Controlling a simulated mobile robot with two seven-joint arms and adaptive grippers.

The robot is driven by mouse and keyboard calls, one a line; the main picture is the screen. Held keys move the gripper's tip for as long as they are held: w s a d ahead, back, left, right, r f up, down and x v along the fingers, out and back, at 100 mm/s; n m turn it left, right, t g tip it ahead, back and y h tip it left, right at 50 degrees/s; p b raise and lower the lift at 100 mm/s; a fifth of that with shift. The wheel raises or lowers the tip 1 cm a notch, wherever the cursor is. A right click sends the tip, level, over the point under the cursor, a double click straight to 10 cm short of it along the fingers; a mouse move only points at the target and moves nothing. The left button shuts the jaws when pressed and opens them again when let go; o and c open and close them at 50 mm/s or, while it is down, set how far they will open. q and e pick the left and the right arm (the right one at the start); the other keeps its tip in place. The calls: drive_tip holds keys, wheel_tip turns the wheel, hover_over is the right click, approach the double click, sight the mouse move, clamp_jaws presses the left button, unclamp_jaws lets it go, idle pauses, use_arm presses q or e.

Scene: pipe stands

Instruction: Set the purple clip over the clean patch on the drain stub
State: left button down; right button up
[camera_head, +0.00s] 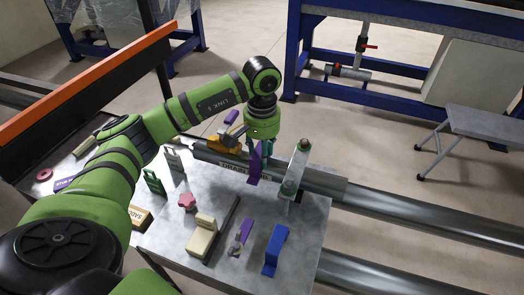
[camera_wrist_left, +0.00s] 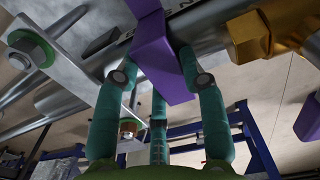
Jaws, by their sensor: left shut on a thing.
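My left gripper (camera_head: 261,148) is shut on the purple clip (camera_head: 254,166), which hangs from its fingertips at the near side of the labelled pipe, the drain stub (camera_head: 231,165). In the left wrist view the purple clip (camera_wrist_left: 166,62) sits between the teal fingers (camera_wrist_left: 158,78), in front of the grey pipe (camera_wrist_left: 85,93). I cannot tell whether the clip touches the pipe. The clean patch is not distinguishable; the clip and fingers cover part of the pipe. My right gripper is not in view.
A grey bracket with a green nut (camera_head: 295,170) stands right of the clip. A brass valve (camera_head: 228,141) is to the left.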

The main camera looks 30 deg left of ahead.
use_arm(q)
drive_tip(key=shift+f, duration=0.1)
idle(0.3)
drive_tip(key=c, duration=0.7)
unclamp_jaws()
drive_tip(key=shift+o, duration=0.2)
drive_tip(key=shift+r+p, duration=1.85)
drive_tip(key=shift+r, duration=1.65)
drive_tip(key=shift+r, duration=0.1)
